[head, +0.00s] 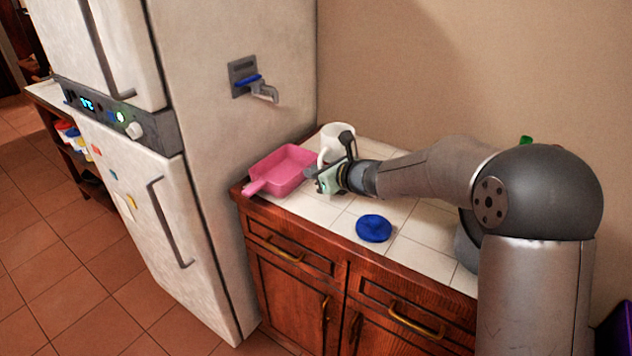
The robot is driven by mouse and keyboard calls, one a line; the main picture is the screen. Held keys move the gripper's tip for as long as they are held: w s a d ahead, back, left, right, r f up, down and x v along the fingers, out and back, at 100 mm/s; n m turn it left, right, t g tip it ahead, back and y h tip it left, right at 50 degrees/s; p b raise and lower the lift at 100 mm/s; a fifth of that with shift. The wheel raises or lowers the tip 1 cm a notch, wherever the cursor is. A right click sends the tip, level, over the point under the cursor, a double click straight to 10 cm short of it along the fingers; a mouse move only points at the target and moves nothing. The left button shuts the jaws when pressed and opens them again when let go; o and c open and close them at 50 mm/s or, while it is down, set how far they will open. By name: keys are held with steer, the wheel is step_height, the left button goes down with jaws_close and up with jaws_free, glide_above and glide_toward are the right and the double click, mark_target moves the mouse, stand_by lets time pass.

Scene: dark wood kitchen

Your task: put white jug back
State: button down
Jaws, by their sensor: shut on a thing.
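The white jug (338,136) is on or just above the tiled counter near the back wall, to the right of the pink pan. Its handle side faces left toward the pan. My gripper (322,176) is at the front of the jug, shut on it. My gripper and wrist hide the lower part of the jug, so I cannot tell whether its base touches the tiles.
A pink pan (282,168) lies at the counter's left end, beside the white fridge (235,160). A blue round object (374,228) lies near the front edge. A tap (262,90) sticks out of the fridge's side. Tiles (322,213) around the blue object are bare.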

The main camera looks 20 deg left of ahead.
steer(key=shift+w+a+f, duration=0.1)
steer(key=shift+w+f, duration=0.05)
steer(key=shift+f, duration=1.55)
steer(key=shift+f+b, duration=0.1)
steer(key=shift+b, duration=0.2)
steer(key=shift+f, duration=0.15)
steer(key=c, duration=1.5)
jaws_free()
steer(key=shift+o, duration=0.2)
steer(key=shift+r, duration=0.2)
steer(key=shift+r, duration=0.15)
steer(key=v, duration=1.2)
steer(key=shift+b, duration=0.3)
